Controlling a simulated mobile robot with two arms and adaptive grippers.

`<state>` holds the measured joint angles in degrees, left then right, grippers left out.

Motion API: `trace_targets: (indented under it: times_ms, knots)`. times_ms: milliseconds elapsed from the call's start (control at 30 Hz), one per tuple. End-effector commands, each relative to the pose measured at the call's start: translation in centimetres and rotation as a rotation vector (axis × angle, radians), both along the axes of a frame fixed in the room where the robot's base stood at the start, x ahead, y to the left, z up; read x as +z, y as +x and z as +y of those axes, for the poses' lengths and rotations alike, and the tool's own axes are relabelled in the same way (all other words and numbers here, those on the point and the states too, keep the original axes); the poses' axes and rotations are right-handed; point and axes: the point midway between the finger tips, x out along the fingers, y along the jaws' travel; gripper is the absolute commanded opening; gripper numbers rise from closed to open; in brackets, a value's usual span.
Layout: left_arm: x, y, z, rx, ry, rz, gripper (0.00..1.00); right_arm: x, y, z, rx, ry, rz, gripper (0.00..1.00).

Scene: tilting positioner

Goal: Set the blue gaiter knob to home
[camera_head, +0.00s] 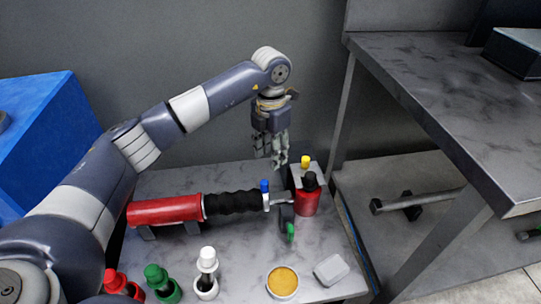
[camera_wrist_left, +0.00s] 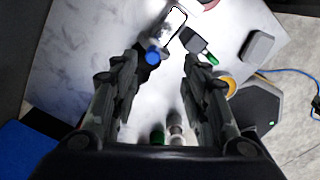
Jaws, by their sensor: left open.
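The blue gaiter knob (camera_head: 264,186) stands up at the right end of the black ribbed gaiter (camera_head: 232,202), which joins a red cylinder (camera_head: 165,210) on the grey table. The blue knob also shows in the left wrist view (camera_wrist_left: 152,57), between the fingertips in the picture, nearer the left finger. My left gripper (camera_head: 271,156) points down above and behind the knob in the head view. Its fingers are spread and empty, apart from the knob. My right gripper is not in view.
Right of the blue knob are a yellow knob (camera_head: 305,160), a red body with black top (camera_head: 308,200) and a green-tipped lever (camera_head: 290,231). A white-topped part (camera_head: 207,262), a green one (camera_head: 157,278), a yellow-filled tin (camera_head: 283,281) and a grey block (camera_head: 331,270) stand in front.

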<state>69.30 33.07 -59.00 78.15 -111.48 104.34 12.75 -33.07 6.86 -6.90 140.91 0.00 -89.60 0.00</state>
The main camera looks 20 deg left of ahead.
Motion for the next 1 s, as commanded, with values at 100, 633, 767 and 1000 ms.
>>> trace_targets:
  times_ms: [100, 633, 767, 1000]
  knots:
    - [-0.1, -0.7, 1.0, 0.002, -0.001, 0.006, 0.41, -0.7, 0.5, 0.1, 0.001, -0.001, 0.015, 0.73]
    - [-7.5, -1.0, 1.5, 0.002, 0.000, 0.004, 0.41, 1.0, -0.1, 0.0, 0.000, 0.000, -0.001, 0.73]
    - [-9.6, -1.0, 1.6, 0.002, 0.000, 0.003, 0.41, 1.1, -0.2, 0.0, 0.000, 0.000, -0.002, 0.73]
    - [-11.5, -0.9, 1.6, 0.002, 0.001, 0.000, 0.41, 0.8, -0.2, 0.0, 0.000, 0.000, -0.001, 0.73]
